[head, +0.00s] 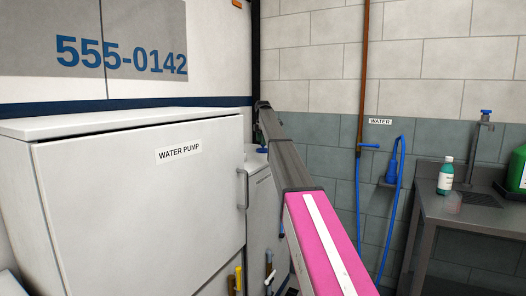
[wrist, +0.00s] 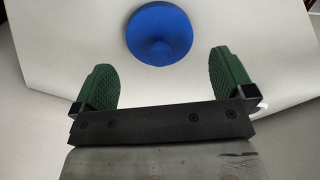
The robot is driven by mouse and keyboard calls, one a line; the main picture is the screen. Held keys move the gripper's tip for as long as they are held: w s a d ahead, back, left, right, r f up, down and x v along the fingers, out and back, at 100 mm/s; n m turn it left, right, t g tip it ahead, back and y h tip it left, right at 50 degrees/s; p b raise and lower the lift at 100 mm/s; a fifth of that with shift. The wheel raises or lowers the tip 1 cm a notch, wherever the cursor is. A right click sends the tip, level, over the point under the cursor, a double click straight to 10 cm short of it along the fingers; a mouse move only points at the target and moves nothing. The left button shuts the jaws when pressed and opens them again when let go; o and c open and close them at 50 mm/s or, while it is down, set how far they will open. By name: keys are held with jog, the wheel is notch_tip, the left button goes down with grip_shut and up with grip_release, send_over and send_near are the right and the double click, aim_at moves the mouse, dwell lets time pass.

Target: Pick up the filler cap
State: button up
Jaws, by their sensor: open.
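The filler cap is a round blue cap with a raised knob in its middle, and it shows at the top centre of the wrist view (wrist: 160,35). It sits on a pale surface. In the head view a small blue piece of it (head: 262,150) shows on top of the white tank (head: 262,190), behind the arm. My gripper (wrist: 162,65) is open and empty, with its two green ribbed fingers wide apart. The cap lies ahead of the fingertips, roughly centred between them and not touched. In the head view the gripper's fingers are not clear.
A large white cabinet labelled WATER PUMP (head: 140,190) stands to the left of the tank. A blue hose (head: 400,175) hangs on the tiled wall. A metal sink bench (head: 470,215) at right carries a green bottle (head: 446,178) and a green canister (head: 517,170).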

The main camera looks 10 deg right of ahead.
aim_at(263, 147)
notch_tip(263, 147, down, 4)
jog(key=shift+f, duration=0.25)
jog(key=c, duration=0.8)
jog(key=shift+r, duration=0.2)
